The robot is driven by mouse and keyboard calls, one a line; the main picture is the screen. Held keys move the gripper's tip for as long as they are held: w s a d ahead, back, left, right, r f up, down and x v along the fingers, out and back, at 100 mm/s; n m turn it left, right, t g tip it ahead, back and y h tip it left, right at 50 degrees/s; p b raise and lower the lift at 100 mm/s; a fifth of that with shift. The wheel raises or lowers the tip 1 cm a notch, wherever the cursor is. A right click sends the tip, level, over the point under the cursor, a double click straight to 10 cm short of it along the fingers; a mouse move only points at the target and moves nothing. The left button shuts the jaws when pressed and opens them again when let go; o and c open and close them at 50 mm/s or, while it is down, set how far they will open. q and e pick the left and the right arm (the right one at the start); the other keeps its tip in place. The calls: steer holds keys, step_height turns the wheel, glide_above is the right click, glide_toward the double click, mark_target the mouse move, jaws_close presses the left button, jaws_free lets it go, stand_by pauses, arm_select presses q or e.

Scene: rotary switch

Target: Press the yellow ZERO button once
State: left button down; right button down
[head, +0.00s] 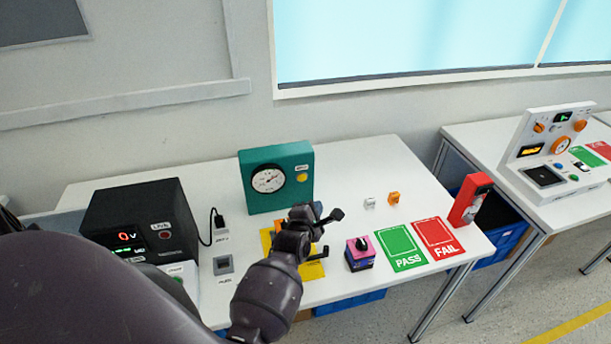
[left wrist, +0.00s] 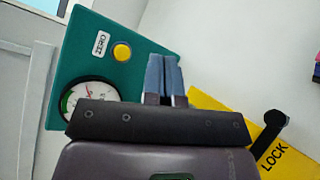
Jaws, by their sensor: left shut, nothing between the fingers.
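The yellow ZERO button (head: 302,177) sits on the front face of the green gauge box (head: 251,203), right of the round dial (head: 268,179). In the left wrist view the button (left wrist: 122,53) is in plain sight beside its white ZERO label (left wrist: 101,43). My left gripper (head: 316,209) is in front of the box, lower than the button in the head view. Its blue fingers (left wrist: 163,60) are together and empty, to the right of the button in the left wrist view. I cannot tell the exact gap to the box. My right gripper does not show.
A yellow plate marked LOCK (left wrist: 215,108) with a black lever (left wrist: 272,125) lies close to the left gripper. A black meter box (head: 140,218) stands left. A pink-topped block (head: 360,260), green PASS mat (head: 401,247) and red FAIL mat (head: 438,237) are right.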

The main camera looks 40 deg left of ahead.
mark_target(302, 177)
arm_select(q)
steer(key=shift+w+d+r, duration=0.15)
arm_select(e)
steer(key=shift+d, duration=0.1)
